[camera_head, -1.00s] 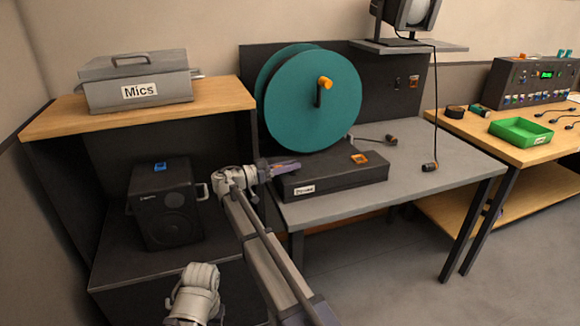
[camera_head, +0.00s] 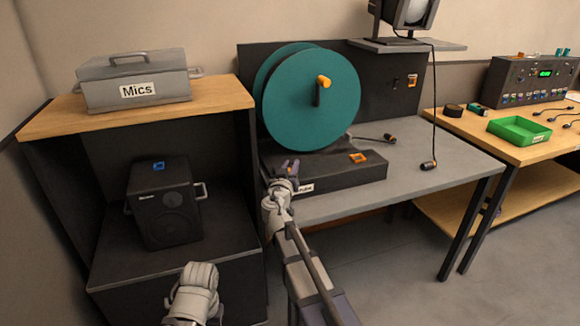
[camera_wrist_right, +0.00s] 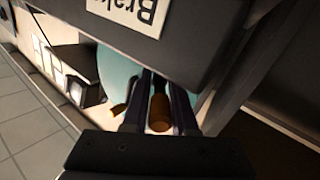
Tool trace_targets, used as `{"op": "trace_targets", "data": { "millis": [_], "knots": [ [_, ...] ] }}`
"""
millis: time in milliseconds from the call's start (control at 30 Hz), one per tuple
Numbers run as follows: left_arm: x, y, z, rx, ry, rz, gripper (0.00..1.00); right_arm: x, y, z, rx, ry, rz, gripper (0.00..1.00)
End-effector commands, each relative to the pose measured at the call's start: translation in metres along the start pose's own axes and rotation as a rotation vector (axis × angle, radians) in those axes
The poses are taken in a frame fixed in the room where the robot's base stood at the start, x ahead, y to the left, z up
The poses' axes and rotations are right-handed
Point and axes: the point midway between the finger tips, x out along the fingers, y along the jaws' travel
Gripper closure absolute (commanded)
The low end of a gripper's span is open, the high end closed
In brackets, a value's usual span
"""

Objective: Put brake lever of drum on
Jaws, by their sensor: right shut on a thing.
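The teal drum (camera_head: 312,105) stands upright over a dark base box (camera_head: 335,172) on the grey table. My right gripper (camera_head: 290,168) is at the left front part of this box, fingers pointing away from me. The right wrist view shows its fingers (camera_wrist_right: 165,100) closed around an orange-brown cylinder, the brake lever's grip (camera_wrist_right: 160,108). Beside it, the box carries an upside-down label (camera_wrist_right: 130,12) starting "Brak". The rest of the lever is hidden by the gripper and box, so its angle cannot be told. My left gripper's fingers do not show.
The drum's crank has an orange knob (camera_head: 324,82). An orange-framed part (camera_head: 358,158) sits on the box top. A black cable with a plug (camera_head: 428,165) hangs at the right. A dark speaker (camera_head: 165,205) stands on the left shelf. The table right of the box is mostly clear.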

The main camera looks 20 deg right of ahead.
Motion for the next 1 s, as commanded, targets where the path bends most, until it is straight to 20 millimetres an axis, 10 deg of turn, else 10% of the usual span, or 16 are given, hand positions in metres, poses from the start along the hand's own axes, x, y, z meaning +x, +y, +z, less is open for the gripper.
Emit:
{"op": "trace_targets", "data": {
  "millis": [1000],
  "knots": [
    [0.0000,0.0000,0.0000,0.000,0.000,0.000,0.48,0.0030,0.0061,0.0011,-0.002,0.110,-0.548,1.00]
  ]
}}
